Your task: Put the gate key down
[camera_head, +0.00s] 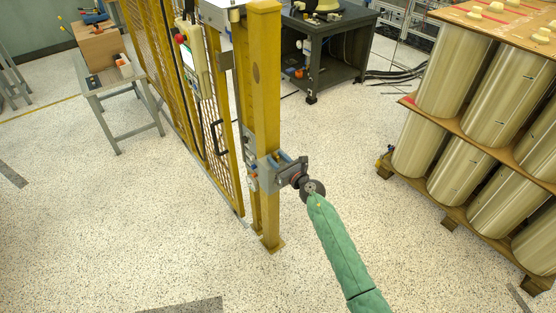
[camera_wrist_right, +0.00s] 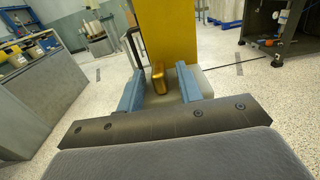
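My right gripper (camera_head: 288,172), on the green-sleeved arm, is at the lock box (camera_head: 267,174) on the yellow gate post (camera_head: 266,115). In the right wrist view, its two blue fingers (camera_wrist_right: 160,91) stand apart. A small brass-coloured piece (camera_wrist_right: 159,80), perhaps the gate key, is between them, with a visible gap on each side. It stands in front of a pale block against the yellow post. The head view does not show this piece clearly. My left gripper is not in view.
The yellow mesh gate (camera_head: 222,150) with a black handle is left of the post. A pallet stack of metal cylinders (camera_head: 462,180) stands to the right. A dark workbench (camera_head: 325,50) and a grey table (camera_head: 118,85) are behind. Speckled floor is open in front.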

